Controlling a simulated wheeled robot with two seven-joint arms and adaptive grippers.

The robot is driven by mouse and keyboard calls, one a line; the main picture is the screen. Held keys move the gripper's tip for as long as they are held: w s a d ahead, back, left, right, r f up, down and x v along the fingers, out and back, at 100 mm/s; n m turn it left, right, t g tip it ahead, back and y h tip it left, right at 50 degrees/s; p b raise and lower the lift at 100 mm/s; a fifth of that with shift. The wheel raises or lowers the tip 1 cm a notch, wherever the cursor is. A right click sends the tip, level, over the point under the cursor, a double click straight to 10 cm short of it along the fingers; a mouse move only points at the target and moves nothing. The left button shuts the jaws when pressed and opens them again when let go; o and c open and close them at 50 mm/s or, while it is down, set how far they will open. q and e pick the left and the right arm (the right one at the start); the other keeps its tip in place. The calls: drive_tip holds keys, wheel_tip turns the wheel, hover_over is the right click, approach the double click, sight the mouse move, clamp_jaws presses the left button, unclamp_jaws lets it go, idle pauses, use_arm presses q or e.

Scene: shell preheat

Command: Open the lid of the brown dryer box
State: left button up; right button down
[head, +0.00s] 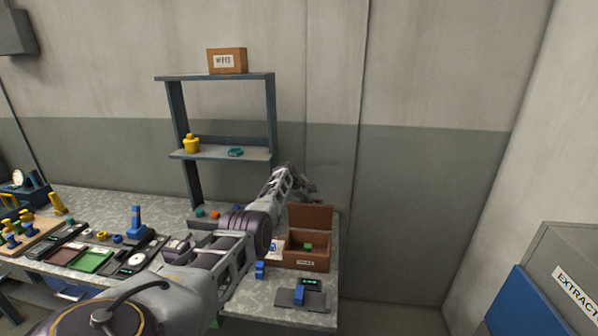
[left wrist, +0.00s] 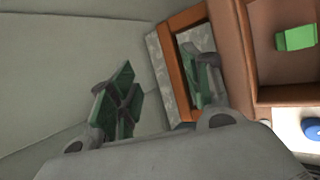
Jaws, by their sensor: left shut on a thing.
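The brown dryer box (head: 321,262) stands at the right end of the bench in the head view. Its lid (head: 310,216) stands up at the back edge, so the inside shows with a green block (head: 307,246) in it. My left gripper (head: 311,194) is at the top of the raised lid, reaching from behind left. In the left wrist view, the green-padded fingers (left wrist: 160,90) lie on either side of an orange-brown bar (left wrist: 167,76) of the lid, with one finger inside the frame. The exact contact is hard to see. My right gripper is not in view.
A blue-and-grey device (head: 299,293) sits in front of the box, and a white packet (head: 274,250) lies left of it. A shelf rack (head: 221,155) stands behind my left arm. Trays and small parts fill the bench's left side. A wall is close behind the lid.

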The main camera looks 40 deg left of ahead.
use_arm(q)
drive_tip(key=s+a+r, duration=0.1)
drive_tip(key=r, duration=0.1)
drive_tip(key=s+a+r, duration=0.1)
drive_tip(key=r, duration=0.2)
drive_tip(key=s+a+r, duration=0.1)
drive_tip(key=r, duration=0.1)
drive_tip(key=shift+r+p, duration=0.2)
drive_tip(key=shift+p, duration=0.1)
drive_tip(key=shift+d+r, duration=0.1)
drive_tip(key=shift+r, duration=0.95)
drive_tip(key=shift+s+a+r, duration=0.2)
drive_tip(key=shift+r, duration=0.35)
drive_tip(key=shift+s+a+r, duration=0.15)
drive_tip(key=shift+s+r, duration=0.1)
drive_tip(key=shift+r, duration=0.3)
drive_tip(key=shift+s+a+r, duration=0.2)
drive_tip(key=shift+r, duration=0.35)
drive_tip(key=shift+s+r, duration=0.1)
